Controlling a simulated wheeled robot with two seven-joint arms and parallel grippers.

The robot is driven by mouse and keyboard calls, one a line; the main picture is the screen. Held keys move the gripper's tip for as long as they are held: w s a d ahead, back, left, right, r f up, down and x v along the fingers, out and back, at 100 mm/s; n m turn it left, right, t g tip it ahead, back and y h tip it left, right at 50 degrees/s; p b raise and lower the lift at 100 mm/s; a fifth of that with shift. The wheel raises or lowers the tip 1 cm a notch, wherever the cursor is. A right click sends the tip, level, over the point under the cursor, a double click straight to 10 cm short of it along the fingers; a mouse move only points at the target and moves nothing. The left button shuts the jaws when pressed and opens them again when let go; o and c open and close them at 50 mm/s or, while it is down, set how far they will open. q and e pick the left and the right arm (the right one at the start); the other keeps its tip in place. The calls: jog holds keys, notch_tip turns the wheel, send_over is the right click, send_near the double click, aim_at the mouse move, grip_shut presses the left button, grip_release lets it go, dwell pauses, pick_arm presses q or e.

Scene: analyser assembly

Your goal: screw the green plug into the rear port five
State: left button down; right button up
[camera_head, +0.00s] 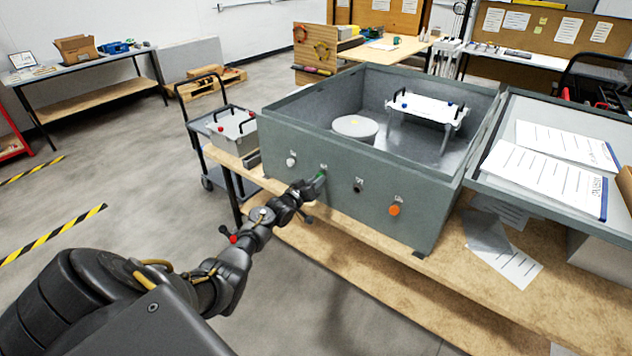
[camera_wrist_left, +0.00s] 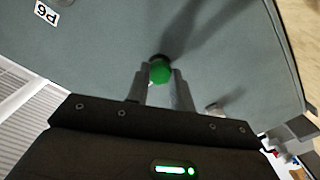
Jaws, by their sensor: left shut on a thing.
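The green plug (camera_wrist_left: 160,71) sits between the two fingers of my left gripper (camera_wrist_left: 158,85), which is shut on it. In the left wrist view it is right against the wall of the grey box, over a dark port opening; I cannot tell how deep it sits. In the head view, my left gripper (camera_head: 312,186) reaches the box's near wall (camera_head: 340,205), and the green plug (camera_head: 321,174) shows at its tip. The port's own label is not readable. A label reading P6 (camera_wrist_left: 46,13) is on the wall in the left wrist view. My right gripper is not in view.
On the same wall are a white plug (camera_head: 291,161), a dark port (camera_head: 358,186) and an orange plug (camera_head: 394,210). The open box holds a white round part (camera_head: 355,127) and a white plate with handles (camera_head: 427,107). Papers (camera_head: 548,178) lie at the right.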

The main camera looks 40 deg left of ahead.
pick_arm(q)
jog(key=shift+a+r+m+b, duration=0.15)
jog(key=shift+m+b, duration=2.05)
jog(key=shift+m, duration=4.6)
jog(key=shift+a+r+m+b, duration=0.1)
jog(key=shift+m+b, duration=2.1)
jog(key=shift+m, duration=4.6)
jog(key=shift+f, duration=0.1)
jog(key=m+b, duration=0.1)
jog(key=m, duration=0.3)
jog(key=shift+m+h+b, duration=0.3)
jog(key=shift+m+b, duration=0.1)
jog(key=shift+m, duration=0.8)
